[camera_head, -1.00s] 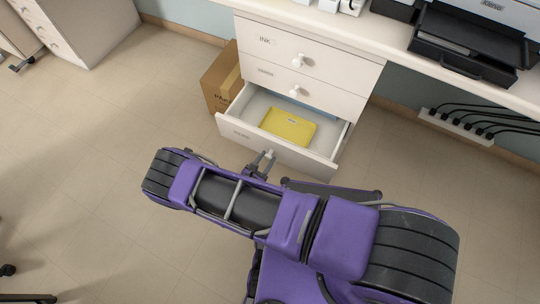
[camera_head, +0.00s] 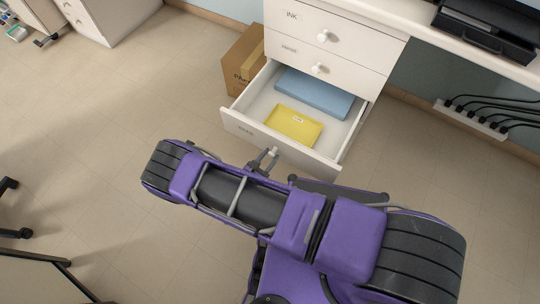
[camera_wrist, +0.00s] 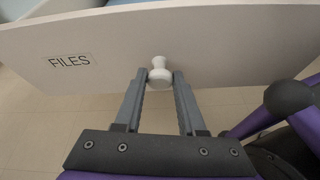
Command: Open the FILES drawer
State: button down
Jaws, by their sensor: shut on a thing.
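The FILES drawer (camera_head: 252,126) is the bottom drawer of a white cabinet. In the head view it stands well out, with a yellow folder (camera_head: 293,126) and a blue folder (camera_head: 314,92) inside. In the wrist view its front (camera_wrist: 235,45) bears a FILES label (camera_wrist: 69,61) and a white round knob (camera_wrist: 159,73). My gripper (camera_wrist: 160,79) is shut on the knob, one finger on each side. In the head view my gripper (camera_head: 263,158) is at the drawer front, partly hidden by my purple arm.
Two shut drawers sit above, the top one marked INK (camera_head: 292,16). A cardboard box (camera_head: 243,62) stands left of the cabinet. A power strip (camera_head: 470,119) with cables is at right. A chair (camera_head: 10,210) is at the left edge. Open floor (camera_head: 110,120) lies left.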

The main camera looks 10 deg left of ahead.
jog(key=shift+d, duration=0.1)
jog(key=c, duration=0.5)
grip_release()
jog(key=shift+s, duration=0.1)
jog(key=p+v, duration=0.1)
jog(key=v, duration=1.6)
jog(key=shift+s, duration=0.1)
